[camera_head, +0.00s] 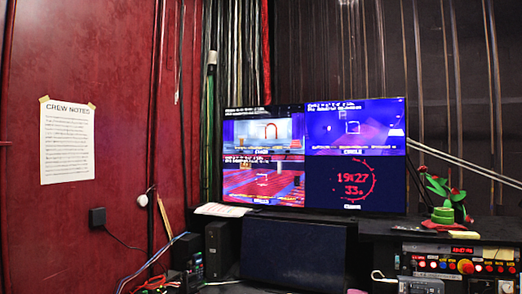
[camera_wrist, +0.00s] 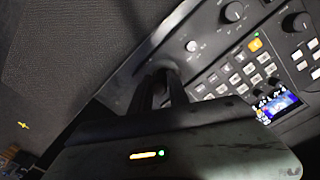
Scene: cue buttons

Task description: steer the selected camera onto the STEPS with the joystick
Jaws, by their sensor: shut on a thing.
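In the wrist view my gripper (camera_wrist: 160,90) is shut on the joystick (camera_wrist: 166,68), a dark stick at the left part of a grey control panel (camera_wrist: 205,50). The fingers cover most of the stick, so its tilt is hard to tell. In the head view a wall monitor (camera_head: 306,155) shows several panes. The top left pane shows a bright scene with a red arch. The top right is a blue-violet view with a small white square frame. The bottom left shows red stepped rows with a small white mark. The captions are too small to read surely.
One panel button glows orange (camera_wrist: 255,45) among several pale buttons and knobs. A small lit screen (camera_wrist: 281,106) sits at the panel's right. In the head view a dark screen (camera_head: 293,252) stands below the monitor, with a rack of coloured buttons (camera_head: 460,266) at right.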

